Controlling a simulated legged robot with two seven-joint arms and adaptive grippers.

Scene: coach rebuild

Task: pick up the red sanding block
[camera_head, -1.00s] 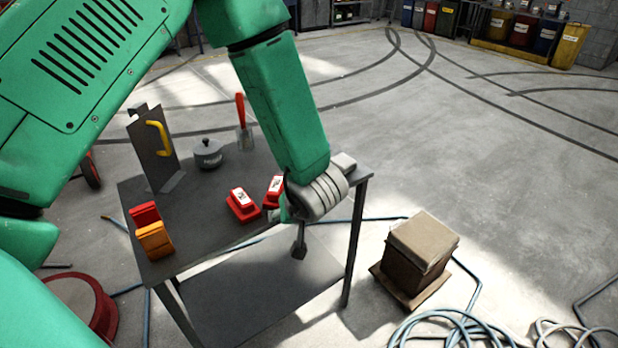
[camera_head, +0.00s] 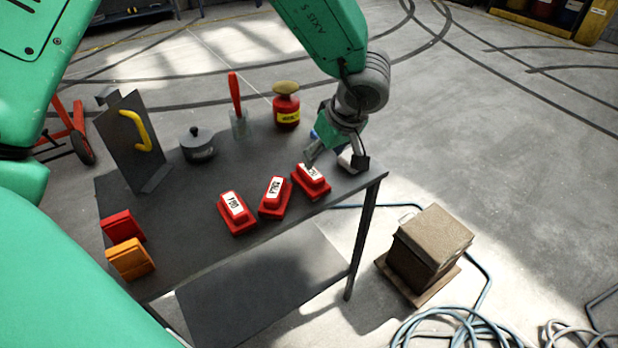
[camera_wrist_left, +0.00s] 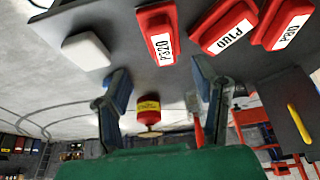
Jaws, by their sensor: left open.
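Three red sanding blocks with white labels lie in a row on the dark table (camera_head: 190,235). They are the P80 block (camera_head: 236,214), the P180 block (camera_head: 273,200) and the P320 block (camera_head: 311,184). My left gripper (camera_head: 335,161) is open and empty just beyond the P320 block, beside a white block (camera_head: 346,158) that it partly hides. In the left wrist view the P320 block (camera_wrist_left: 158,35) lies ahead of the open fingers (camera_wrist_left: 160,72), apart from them. The P180 block (camera_wrist_left: 230,27) and P80 block (camera_wrist_left: 284,22) are to its right. My right gripper is out of view.
A red block (camera_head: 121,226) and an orange block (camera_head: 131,259) stand at the table's left edge. Behind are a metal plate with yellow handle (camera_head: 130,145), a grey pot (camera_head: 197,146), a red-handled tool (camera_head: 236,105) and a red jar (camera_head: 286,106). A box (camera_head: 430,245) stands on the floor.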

